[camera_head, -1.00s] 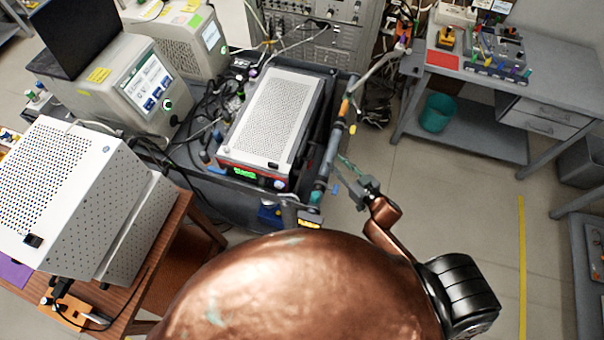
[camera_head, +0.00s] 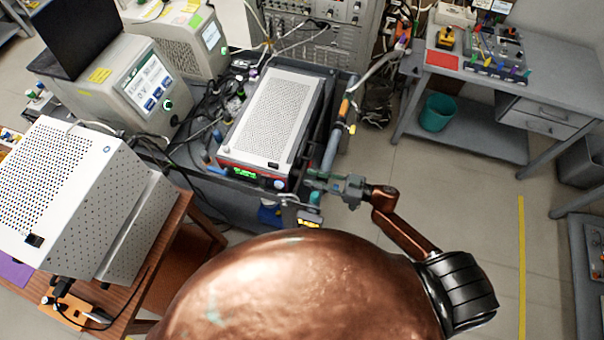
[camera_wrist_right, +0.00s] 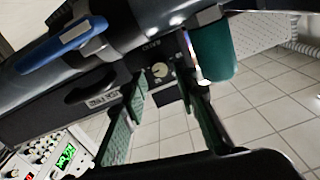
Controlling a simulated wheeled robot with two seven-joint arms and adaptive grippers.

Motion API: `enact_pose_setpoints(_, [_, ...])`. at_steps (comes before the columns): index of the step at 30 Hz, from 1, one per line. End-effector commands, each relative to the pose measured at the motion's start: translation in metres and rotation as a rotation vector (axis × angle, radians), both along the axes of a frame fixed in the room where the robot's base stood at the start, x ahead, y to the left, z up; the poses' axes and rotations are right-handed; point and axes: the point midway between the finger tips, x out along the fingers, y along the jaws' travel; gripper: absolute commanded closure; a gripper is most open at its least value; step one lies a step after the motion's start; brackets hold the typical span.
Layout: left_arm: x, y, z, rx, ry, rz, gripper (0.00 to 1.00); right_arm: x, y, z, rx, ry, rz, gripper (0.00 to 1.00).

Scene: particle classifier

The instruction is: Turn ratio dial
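A small cream round dial (camera_wrist_right: 160,70) with markings around it sits on a dark panel in the right wrist view. I cannot make the dial out in the head view. My right gripper (camera_wrist_right: 164,95) is open and empty. Its two green-padded fingers point toward the panel, with the dial showing between and beyond their tips, apart from them. In the head view the right gripper (camera_head: 325,186) is beside the front right corner of the white perforated instrument (camera_head: 275,115). My left gripper is not in view.
In the wrist view a teal cylinder (camera_wrist_right: 213,50) and a blue-handled part (camera_wrist_right: 60,45) are near the panel. A wooden table (camera_head: 190,215) stands left.

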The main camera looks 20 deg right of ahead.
Motion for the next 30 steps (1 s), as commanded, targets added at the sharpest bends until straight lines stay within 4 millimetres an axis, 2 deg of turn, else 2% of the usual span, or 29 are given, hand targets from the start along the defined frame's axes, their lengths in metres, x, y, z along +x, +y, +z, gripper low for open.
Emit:
enact_pose_setpoints(3, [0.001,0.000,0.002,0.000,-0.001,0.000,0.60,0.011,0.017,0.001,0.002,-0.001,0.001,0.73])
enact_pose_setpoints(9, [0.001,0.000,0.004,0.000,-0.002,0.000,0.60,0.022,0.034,0.000,0.000,-0.001,-0.001,0.73])
enact_pose_setpoints(20, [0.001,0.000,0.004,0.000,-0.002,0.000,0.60,0.025,0.037,0.000,-0.002,0.000,-0.002,0.73])
enact_pose_setpoints(30, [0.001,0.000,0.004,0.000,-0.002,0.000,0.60,0.025,0.037,0.000,-0.001,-0.001,-0.001,0.97])
